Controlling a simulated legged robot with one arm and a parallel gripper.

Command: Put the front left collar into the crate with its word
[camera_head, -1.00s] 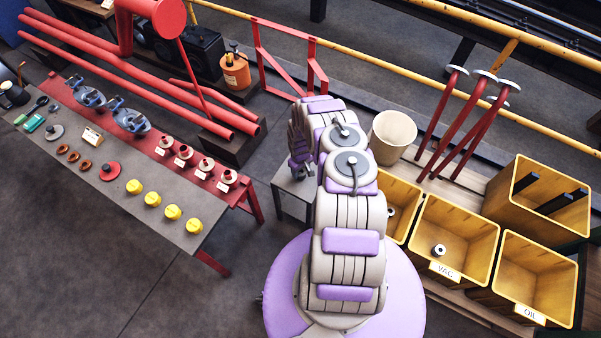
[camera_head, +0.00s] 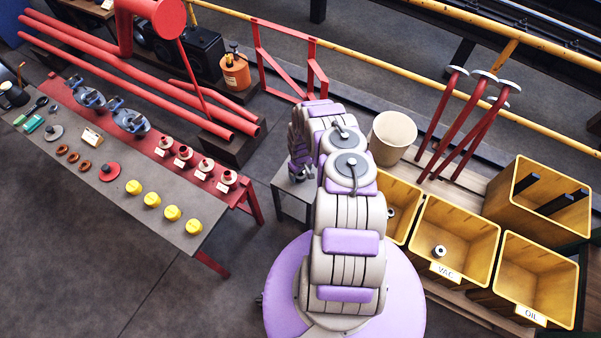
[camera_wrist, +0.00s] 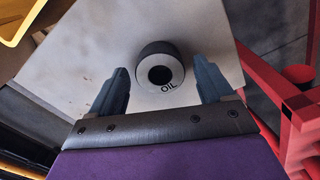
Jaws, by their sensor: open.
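A collar (camera_wrist: 146,56) with a dark side and a pale face reading "OIL" sits on a small grey table (camera_wrist: 75,60) in the wrist view. My gripper (camera_wrist: 160,66) is open, with one finger on each side of the collar and a gap to both. In the head view my gripper (camera_head: 297,172) is over the small table (camera_head: 290,207), mostly hidden by its own arm; the collar is hard to make out there. A yellow crate labelled "OIL" (camera_head: 531,314) stands at the lower right and looks empty. The crate labelled "VAC" (camera_head: 445,270) beside it holds one collar (camera_head: 439,250).
A third yellow crate (camera_head: 398,188), partly behind my arm, holds a collar. A larger crate (camera_head: 545,225) with dark bars and a beige bin (camera_head: 392,136) stand behind. A long workbench (camera_head: 150,180) with several parts is at left. Red stands (camera_head: 440,120) rise behind the crates.

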